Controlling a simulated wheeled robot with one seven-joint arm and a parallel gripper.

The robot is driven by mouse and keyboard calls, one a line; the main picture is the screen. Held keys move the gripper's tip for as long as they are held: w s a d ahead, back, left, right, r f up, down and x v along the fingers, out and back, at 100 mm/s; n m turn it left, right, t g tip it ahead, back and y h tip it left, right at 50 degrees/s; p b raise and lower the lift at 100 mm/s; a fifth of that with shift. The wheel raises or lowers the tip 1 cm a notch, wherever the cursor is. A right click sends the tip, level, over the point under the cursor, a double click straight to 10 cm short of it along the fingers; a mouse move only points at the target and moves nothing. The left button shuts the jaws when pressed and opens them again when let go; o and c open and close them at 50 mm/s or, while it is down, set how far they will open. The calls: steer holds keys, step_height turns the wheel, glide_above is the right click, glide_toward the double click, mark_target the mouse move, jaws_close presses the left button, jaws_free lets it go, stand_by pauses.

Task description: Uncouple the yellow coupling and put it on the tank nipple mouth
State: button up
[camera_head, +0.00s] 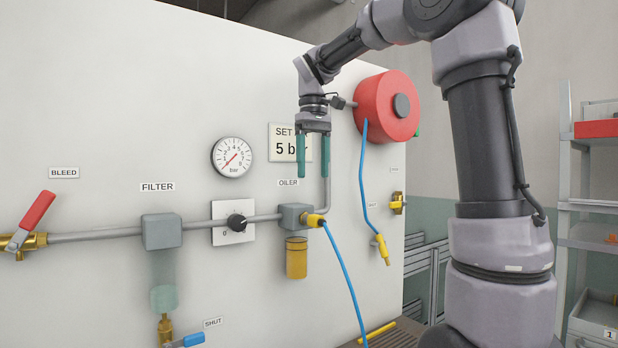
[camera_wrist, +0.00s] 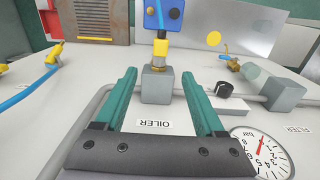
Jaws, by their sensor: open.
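The yellow coupling (camera_head: 316,219) sits on the right side of the grey oiler block (camera_head: 294,215), with a blue hose (camera_head: 345,275) running down from it. In the wrist view a yellow coupling (camera_wrist: 160,48) is on a brass fitting at the grey block, beyond the fingers. My gripper (camera_head: 313,172) is open and empty, with teal fingers pointing down above the oiler, apart from the coupling. It also shows in the wrist view (camera_wrist: 159,82). A yellow-brass fitting (camera_head: 398,203) is on the panel's right edge; I cannot tell whether it is the tank nipple.
A red hose reel (camera_head: 387,106) is right of my gripper. Its blue hose ends in another yellow coupling (camera_head: 381,249), hanging right of the oiler. A grey pipe (camera_head: 325,190) rises close beside the fingers. A gauge (camera_head: 232,157) and filter (camera_head: 161,231) are left.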

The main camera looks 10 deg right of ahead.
mark_target(315, 221)
step_height(315, 221, down, 11)
steer(key=shift+s+r, duration=0.1)
steer(key=shift+r, duration=0.1)
steer(key=shift+c, duration=0.3)
jaws_close()
stand_by(1.5)
steer(key=c, duration=1)
jaws_free()
jaws_close()
steer(key=shift+s, duration=0.1)
steer(key=shift+s+d, duration=0.3)
steer(key=shift+s, duration=0.4)
steer(key=shift+s+d, duration=0.35)
steer(key=shift+s, duration=0.4)
steer(key=shift+s+d, duration=0.3)
steer(key=shift+s, duration=0.4)
